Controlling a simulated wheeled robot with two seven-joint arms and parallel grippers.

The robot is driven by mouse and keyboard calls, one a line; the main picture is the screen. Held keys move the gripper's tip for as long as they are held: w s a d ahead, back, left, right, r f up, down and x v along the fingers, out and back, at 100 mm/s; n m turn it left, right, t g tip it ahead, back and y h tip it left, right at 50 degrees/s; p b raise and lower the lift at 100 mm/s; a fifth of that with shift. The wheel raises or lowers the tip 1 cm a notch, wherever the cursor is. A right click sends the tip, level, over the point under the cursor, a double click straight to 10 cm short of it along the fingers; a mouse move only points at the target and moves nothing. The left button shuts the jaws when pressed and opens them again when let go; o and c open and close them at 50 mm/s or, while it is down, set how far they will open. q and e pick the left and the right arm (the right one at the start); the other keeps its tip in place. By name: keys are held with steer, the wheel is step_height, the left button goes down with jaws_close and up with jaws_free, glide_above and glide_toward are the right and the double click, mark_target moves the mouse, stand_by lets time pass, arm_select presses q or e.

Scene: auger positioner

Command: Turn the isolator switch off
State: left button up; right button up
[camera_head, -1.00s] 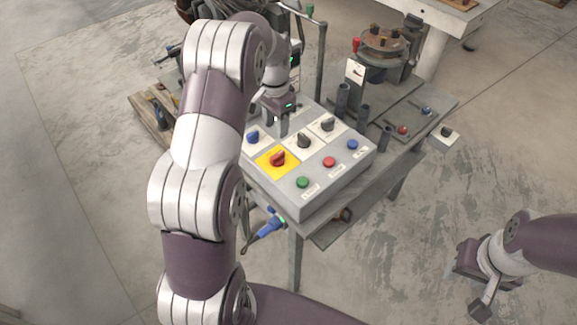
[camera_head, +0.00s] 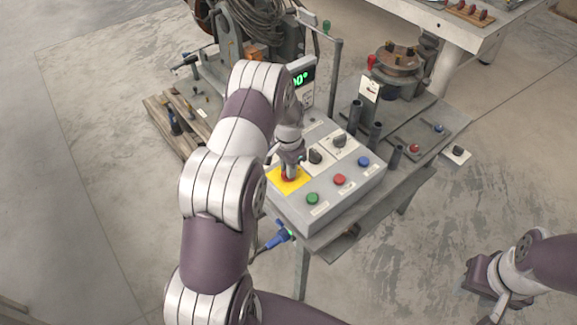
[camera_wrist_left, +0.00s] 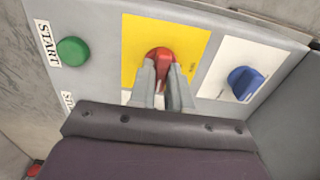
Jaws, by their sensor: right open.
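The isolator switch is a red rotary knob (camera_wrist_left: 159,53) on a yellow plate (camera_wrist_left: 197,44) of the grey control box. In the head view the red knob (camera_head: 288,178) is mostly covered by my left gripper (camera_head: 289,168), which points down at it. In the left wrist view the two fingertips of my left gripper (camera_wrist_left: 162,68) are at the knob, one on each side of its lower part, with a narrow gap between them. Whether they press on it cannot be told. My right gripper (camera_head: 483,287) is open and empty, away at the lower right.
Around the switch are a blue knob (camera_wrist_left: 245,82), black knobs (camera_head: 315,156), and green (camera_head: 312,199), red (camera_head: 340,180) and blue (camera_head: 364,161) buttons. A green-lit display (camera_head: 301,77) stands behind. Dark upright posts (camera_head: 375,134) stand right of the box.

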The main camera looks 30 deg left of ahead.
arm_select(q)
jaws_close()
steer(key=shift+f, duration=0.1)
steer(key=n+b, duration=0.1)
steer(key=n, duration=0.7)
steer(key=shift+b, duration=0.4)
steer(key=n, duration=0.4)
steer(key=shift+n+b, duration=0.3)
steer(key=shift+n, duration=2.7)
steer(key=o, duration=0.7)
jaws_free()
steer(key=shift+w, duration=0.1)
steer(key=shift+c, duration=0.2)
